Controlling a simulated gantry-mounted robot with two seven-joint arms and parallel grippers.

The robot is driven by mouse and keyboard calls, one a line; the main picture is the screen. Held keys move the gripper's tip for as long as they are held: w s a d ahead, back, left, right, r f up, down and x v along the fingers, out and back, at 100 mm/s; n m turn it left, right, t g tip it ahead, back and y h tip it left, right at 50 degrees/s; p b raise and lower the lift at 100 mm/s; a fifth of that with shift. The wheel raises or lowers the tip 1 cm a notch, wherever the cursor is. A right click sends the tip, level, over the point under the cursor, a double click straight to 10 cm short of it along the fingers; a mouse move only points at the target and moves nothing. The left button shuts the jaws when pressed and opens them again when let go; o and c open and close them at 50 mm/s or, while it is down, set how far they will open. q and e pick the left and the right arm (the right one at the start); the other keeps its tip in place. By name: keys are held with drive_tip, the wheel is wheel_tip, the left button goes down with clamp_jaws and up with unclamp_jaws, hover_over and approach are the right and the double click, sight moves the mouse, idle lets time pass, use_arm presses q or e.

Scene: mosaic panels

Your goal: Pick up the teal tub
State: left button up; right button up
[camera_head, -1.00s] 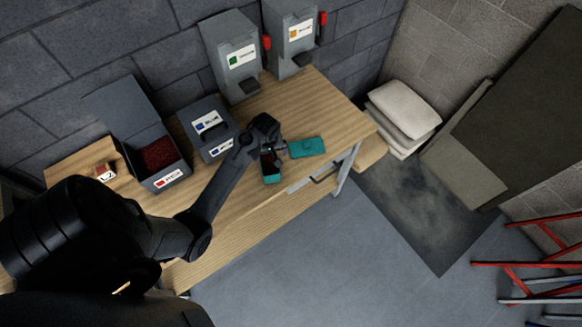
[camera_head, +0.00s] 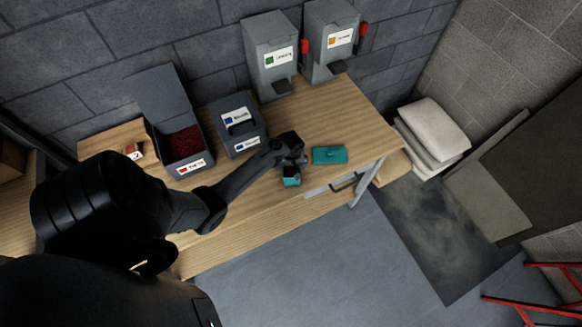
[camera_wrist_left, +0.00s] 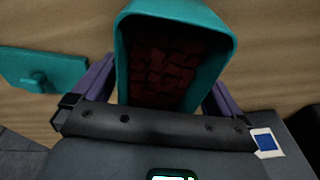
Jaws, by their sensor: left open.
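The teal tub (camera_head: 291,182) stands on the wooden workbench near its front edge, partly hidden by my left gripper (camera_head: 291,165). In the left wrist view the tub (camera_wrist_left: 121,55) is open at the top and holds dark red pieces (camera_wrist_left: 165,68). My left gripper (camera_wrist_left: 160,92) is open, with one purple-grey finger on each side of the tub; I cannot tell whether they touch it. A flat teal lid (camera_head: 330,155) with a small knob lies on the bench to the right of the tub. My right gripper is not in view.
Behind stand an open grey bin (camera_head: 182,150) of red pieces, a closed grey box (camera_head: 238,125) and two grey dispensers (camera_head: 270,58) (camera_head: 331,40) with red handles.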

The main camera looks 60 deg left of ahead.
use_arm(q)
drive_tip(key=shift+f, duration=0.3)
drive_tip(key=c, duration=1.4)
drive_tip(key=shift+c, duration=0.7)
drive_tip(key=shift+r, duration=0.2)
